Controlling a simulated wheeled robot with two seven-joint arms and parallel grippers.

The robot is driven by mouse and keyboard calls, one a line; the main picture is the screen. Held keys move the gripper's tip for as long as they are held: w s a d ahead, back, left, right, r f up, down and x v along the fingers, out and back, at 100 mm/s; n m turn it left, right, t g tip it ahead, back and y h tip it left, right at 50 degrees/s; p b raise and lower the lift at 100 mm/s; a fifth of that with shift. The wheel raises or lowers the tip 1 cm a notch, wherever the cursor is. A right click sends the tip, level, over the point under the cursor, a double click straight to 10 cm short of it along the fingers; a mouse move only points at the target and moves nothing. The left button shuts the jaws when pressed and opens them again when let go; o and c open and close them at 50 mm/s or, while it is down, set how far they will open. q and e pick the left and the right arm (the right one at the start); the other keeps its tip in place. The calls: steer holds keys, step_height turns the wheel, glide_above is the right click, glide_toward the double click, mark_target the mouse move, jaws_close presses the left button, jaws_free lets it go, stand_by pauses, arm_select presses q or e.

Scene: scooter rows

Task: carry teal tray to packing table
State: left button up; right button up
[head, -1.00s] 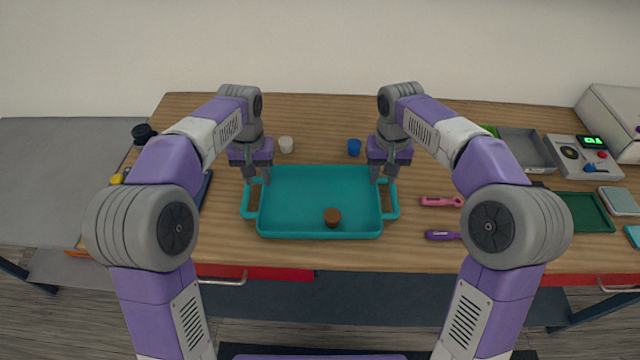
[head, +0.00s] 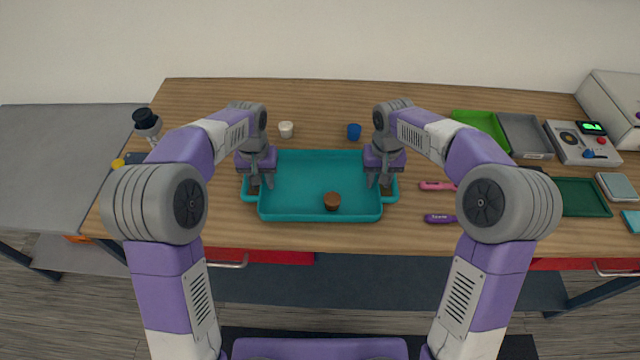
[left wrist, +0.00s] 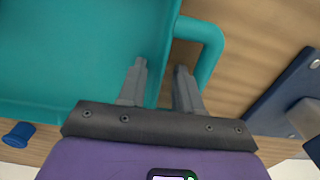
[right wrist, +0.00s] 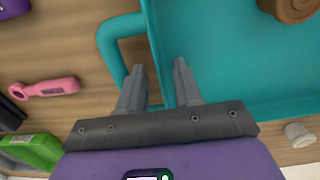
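The teal tray (head: 290,214) lies flat on the wooden table with a small brown round object (head: 332,201) in it. It has a loop handle at each end. My left gripper (head: 262,186) is at the tray's left end; in the left wrist view its open fingers (left wrist: 160,78) stand either side of the tray wall by the handle, with gaps showing. My right gripper (head: 380,186) is at the right end; its open fingers (right wrist: 160,75) likewise straddle the wall, apart from it. I cannot tell which surface is the packing table.
Several trays stand further right. A grey table (head: 50,160) adjoins at left, mostly clear.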

arm_select(q)
jaws_close()
arm_select(e)
jaws_close()
stand_by(1.3)
